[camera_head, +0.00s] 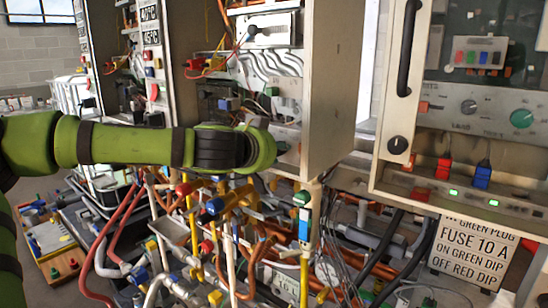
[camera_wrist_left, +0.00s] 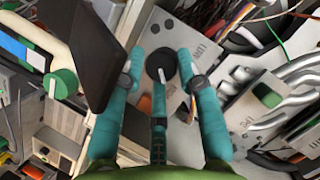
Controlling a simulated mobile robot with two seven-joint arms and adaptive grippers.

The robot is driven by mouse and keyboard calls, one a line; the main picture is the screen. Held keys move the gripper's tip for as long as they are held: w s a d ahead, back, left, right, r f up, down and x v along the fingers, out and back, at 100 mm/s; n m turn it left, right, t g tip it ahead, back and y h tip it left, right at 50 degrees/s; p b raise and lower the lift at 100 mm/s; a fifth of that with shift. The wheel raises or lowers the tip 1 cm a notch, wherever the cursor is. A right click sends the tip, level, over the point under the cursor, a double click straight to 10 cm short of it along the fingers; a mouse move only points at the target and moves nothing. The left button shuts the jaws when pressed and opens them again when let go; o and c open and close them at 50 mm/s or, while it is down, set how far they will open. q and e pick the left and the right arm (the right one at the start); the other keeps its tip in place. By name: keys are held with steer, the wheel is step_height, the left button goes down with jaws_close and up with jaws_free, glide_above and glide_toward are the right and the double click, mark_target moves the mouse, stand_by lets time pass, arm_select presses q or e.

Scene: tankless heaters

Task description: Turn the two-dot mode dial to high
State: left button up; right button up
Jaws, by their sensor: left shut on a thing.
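A round black dial (camera_wrist_left: 160,65) with a white mark sits on a light grey panel (camera_wrist_left: 165,28) in the left wrist view. The white mark points toward the lower part of that picture. My left gripper (camera_wrist_left: 161,60) has its teal fingers on both sides of the dial and is shut on it. In the head view my green left arm reaches in from the left, and its wrist hides the dial and most of the fingers. My right gripper is in neither view.
A tall open cabinet (camera_head: 335,90) stands just right of my left wrist. A control box (camera_head: 450,110) with a black handle and knobs is at the right. Crowded pipes and valves (camera_head: 235,200) lie below.

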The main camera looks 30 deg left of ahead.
arm_select(q)
steer(key=shift+a+f, duration=0.1)
steer(key=shift+f, duration=0.1)
stand_by(0.4)
steer(key=o, duration=1)
steer(key=shift+o, duration=0.5)
steer(key=shift+a, duration=0.1)
steer(key=shift+s+r, duration=0.1)
steer(key=shift+r, duration=0.05)
steer(key=shift+s+r, duration=0.1)
steer(key=shift+s, duration=0.15)
steer(key=v, duration=0.7)
steer(key=shift+s, duration=0.1)
